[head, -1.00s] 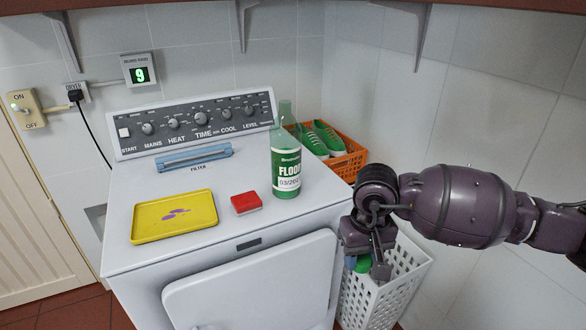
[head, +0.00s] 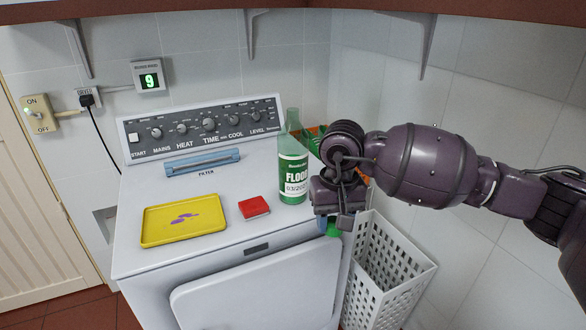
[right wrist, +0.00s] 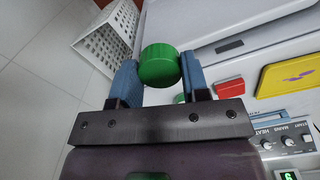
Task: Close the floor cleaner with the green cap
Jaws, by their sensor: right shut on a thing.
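The floor cleaner (head: 294,183) is a green bottle with a white label, standing upright on the dryer top. No cap sits on its neck. My right gripper (head: 335,222) is just right of the bottle, beyond the dryer's right edge, and apart from the bottle neck. It is shut on the green cap (head: 333,229), which shows below the jaws. In the right wrist view the cap (right wrist: 158,65) sits between the two blue fingertips. My left gripper is not in view.
A red box (head: 254,207) and a yellow tray (head: 183,221) are on the dryer (head: 240,235). A white perforated basket (head: 390,270) stands on the floor at right. An orange crate with green shoes is mostly hidden behind my right arm.

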